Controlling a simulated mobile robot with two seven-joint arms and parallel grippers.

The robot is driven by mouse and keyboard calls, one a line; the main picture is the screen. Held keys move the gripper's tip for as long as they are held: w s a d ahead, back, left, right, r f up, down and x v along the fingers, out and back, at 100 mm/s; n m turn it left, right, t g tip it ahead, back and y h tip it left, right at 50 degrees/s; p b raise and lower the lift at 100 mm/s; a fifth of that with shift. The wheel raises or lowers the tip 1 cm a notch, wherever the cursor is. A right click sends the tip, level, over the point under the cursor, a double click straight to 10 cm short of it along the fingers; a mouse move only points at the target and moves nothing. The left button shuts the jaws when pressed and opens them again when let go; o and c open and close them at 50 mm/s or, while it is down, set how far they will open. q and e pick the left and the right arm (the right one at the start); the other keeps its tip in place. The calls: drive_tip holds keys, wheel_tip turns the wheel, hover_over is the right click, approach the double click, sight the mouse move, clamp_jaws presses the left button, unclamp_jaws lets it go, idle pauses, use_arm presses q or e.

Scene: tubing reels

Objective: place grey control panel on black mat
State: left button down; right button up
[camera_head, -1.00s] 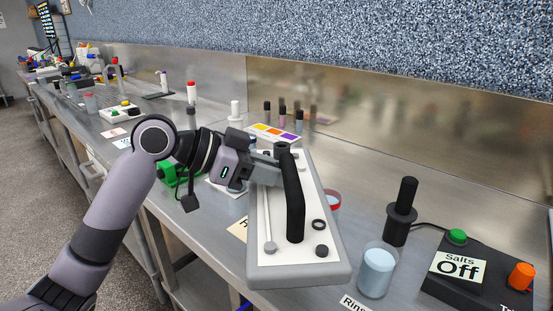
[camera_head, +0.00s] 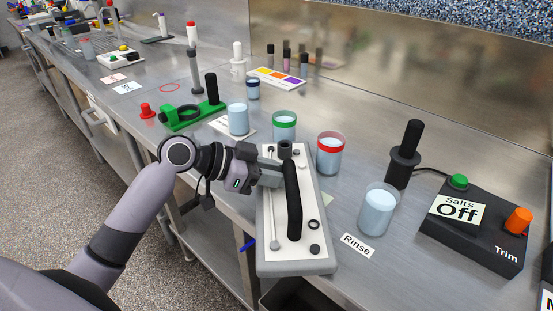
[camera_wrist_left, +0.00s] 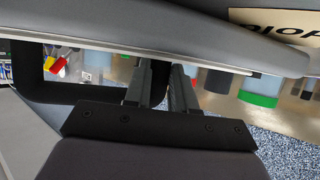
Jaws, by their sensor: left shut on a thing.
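The grey control panel (camera_head: 273,258) has a white face, a long black handle and small black knobs. My left gripper (camera_head: 276,176) is shut on its black handle, near the far end. The panel is held in front of the bench's front edge, overlapping it in the picture. In the left wrist view the fingers (camera_wrist_left: 160,88) close around the black handle, and the panel's grey body (camera_wrist_left: 110,20) fills the top. I cannot make out a black mat. My right gripper is not in view.
Beakers with red (camera_head: 331,152) and green (camera_head: 285,125) rims and a plain Rinse beaker (camera_head: 378,210) stand close by on the steel bench. A black Trim box (camera_head: 472,245) sits at right. A green stand (camera_head: 190,116) is further left.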

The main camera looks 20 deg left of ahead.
use_arm(q)
drive_tip(key=shift+f, duration=0.15)
drive_tip(key=c, duration=0.9)
unclamp_jaws()
drive_tip(key=shift+f, duration=0.2)
drive_tip(key=shift+c, duration=0.2)
drive_tip(key=shift+r, duration=0.1)
